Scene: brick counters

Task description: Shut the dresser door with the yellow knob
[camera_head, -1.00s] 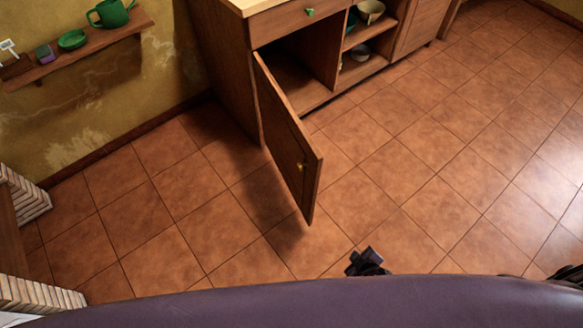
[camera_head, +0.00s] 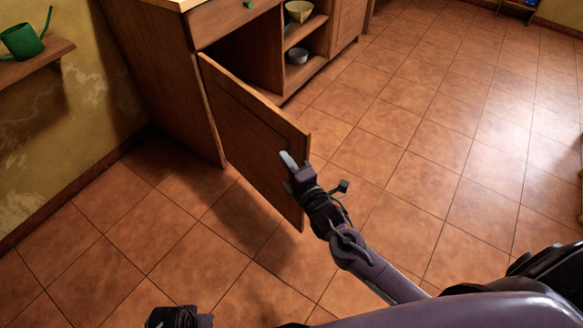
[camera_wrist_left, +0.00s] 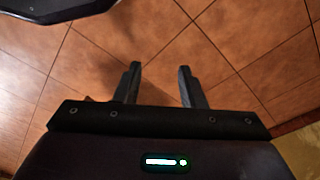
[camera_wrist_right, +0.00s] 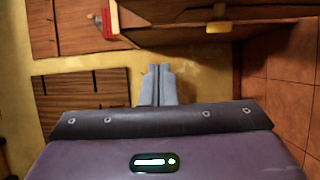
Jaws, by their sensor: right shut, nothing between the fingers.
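The dresser door (camera_head: 250,115) is wooden and stands wide open, hinged at the left of the dresser's open compartment (camera_head: 255,60). Its knob is hidden behind my right gripper in the head view; a yellow knob (camera_wrist_right: 217,27) shows in the right wrist view, on a wooden panel beyond the fingertips. My right gripper (camera_head: 288,160) is shut and empty, in front of the door's outer part near its free edge; I cannot tell whether it touches. My left gripper (camera_wrist_left: 158,84) is open and empty above the floor, only partly visible at the bottom of the head view.
A drawer with a green knob (camera_head: 248,4) is above the compartment. Open shelves with a bowl (camera_head: 299,11) and a grey-white dish (camera_head: 297,55) are to its right. A wall shelf (camera_head: 35,62) holds a green watering can (camera_head: 24,40). The tiled floor (camera_head: 410,150) is clear.

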